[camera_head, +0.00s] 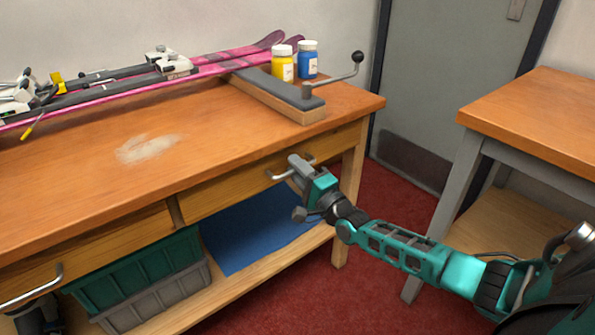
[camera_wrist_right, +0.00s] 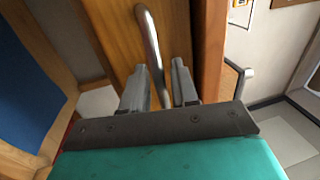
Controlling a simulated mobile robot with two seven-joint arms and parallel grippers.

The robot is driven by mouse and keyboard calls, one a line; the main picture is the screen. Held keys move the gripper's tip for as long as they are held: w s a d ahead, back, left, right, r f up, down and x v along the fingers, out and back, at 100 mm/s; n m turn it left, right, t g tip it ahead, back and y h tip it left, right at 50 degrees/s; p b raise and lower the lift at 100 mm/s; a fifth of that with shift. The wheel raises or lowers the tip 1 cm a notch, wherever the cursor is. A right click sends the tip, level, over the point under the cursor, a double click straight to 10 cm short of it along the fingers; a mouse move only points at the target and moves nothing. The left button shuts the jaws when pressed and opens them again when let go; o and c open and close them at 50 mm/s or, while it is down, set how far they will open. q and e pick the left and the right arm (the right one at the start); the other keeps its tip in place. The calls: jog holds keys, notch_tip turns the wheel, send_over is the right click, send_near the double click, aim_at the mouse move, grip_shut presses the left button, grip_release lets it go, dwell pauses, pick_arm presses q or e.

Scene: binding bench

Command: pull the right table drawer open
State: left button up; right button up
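The right table drawer (camera_head: 235,190) has a wooden front under the bench top and looks closed, level with the frame around it. Its bent metal handle (camera_head: 283,175) shows at the drawer's right part. My right gripper (camera_head: 293,170) is at this handle. In the right wrist view the handle (camera_wrist_right: 149,38) runs down between the two grey fingers of my right gripper (camera_wrist_right: 160,85). The fingers stand apart, with a gap beside the handle, so the grip is not closed on it. I cannot make out my left gripper; only a dark part shows at the lower left edge.
The workbench (camera_head: 90,190) holds pink skis (camera_head: 215,68), a yellow bottle (camera_head: 282,68), a blue bottle (camera_head: 308,62) and a clamp arm (camera_head: 340,75). A left drawer (camera_head: 100,243) is beside it. Below are a green crate (camera_head: 140,270) and a blue mat (camera_head: 255,235). Another table (camera_head: 540,110) stands right.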

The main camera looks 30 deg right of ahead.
pick_arm(q)
jog(key=shift+r, duration=0.1)
pick_arm(e)
jog(key=shift+c, duration=0.4)
grip_shut()
pick_arm(q)
jog(key=shift+a, duration=0.1)
pick_arm(e)
jog(key=shift+s, duration=0.15)
